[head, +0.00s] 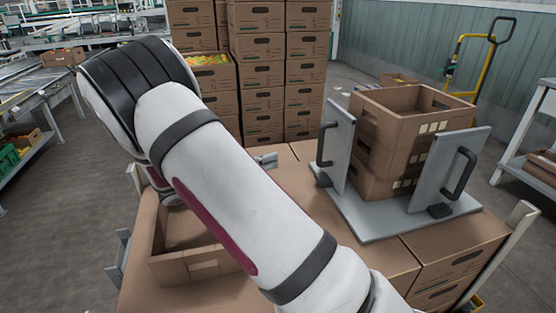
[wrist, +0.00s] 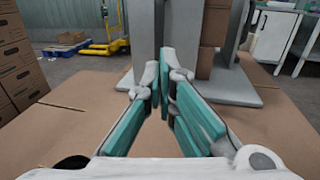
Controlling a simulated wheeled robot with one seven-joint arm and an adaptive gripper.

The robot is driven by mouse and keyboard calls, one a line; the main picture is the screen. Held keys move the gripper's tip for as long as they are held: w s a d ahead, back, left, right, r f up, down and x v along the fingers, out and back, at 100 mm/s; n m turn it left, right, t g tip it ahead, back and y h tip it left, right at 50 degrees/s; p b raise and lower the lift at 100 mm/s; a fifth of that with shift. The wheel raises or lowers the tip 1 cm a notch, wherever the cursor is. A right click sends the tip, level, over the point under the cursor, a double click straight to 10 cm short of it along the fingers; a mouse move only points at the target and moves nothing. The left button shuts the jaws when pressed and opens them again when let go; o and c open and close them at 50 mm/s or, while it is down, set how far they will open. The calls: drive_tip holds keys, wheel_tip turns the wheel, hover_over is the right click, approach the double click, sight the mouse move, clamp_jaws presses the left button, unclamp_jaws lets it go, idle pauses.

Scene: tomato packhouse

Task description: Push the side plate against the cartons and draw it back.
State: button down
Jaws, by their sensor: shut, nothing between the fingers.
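A stack of brown cartons (head: 395,135) stands on a grey base plate (head: 375,222) between two upright grey side plates. The left side plate (head: 337,148) and the right side plate (head: 440,160) each carry a black handle on the outer face. Whether the left plate touches the cartons cannot be told. In the wrist view, an upright plate (wrist: 147,35) stands just beyond my gripper (wrist: 163,64), with the cartons (wrist: 213,38) to its right. My gripper is shut and empty, its teal-padded fingers converging at the tips.
The fixture stands on a top of closed cartons (head: 440,250). An open carton (head: 203,265) lies at front left, partly behind my arm. Tall carton stacks (head: 262,75) rise behind. A yellow pallet truck (head: 480,60) stands at back right.

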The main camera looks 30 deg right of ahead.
drive_tip(key=b, duration=0.3)
approach(336, 146)
drive_tip(key=shift+w+d, duration=0.4)
drive_tip(key=shift+d, duration=0.2)
drive_tip(key=shift+w+d, duration=0.4)
drive_tip(key=shift+d, duration=0.25)
drive_tip(key=s+d, duration=0.1)
drive_tip(key=d, duration=0.2)
drive_tip(key=d+p, duration=0.1)
drive_tip(key=d, duration=0.2)
drive_tip(key=s+d+p, duration=0.1)
drive_tip(key=d, duration=0.2)
drive_tip(key=shift+s, duration=0.35)
drive_tip(key=shift+a+p, duration=0.3)
drive_tip(key=shift+a, duration=0.05)
drive_tip(key=w+a+p, duration=0.1)
drive_tip(key=a+p, duration=0.2)
drive_tip(key=a, duration=1)
drive_tip(key=shift+w+a, duration=0.2)
drive_tip(key=shift+a, duration=0.15)
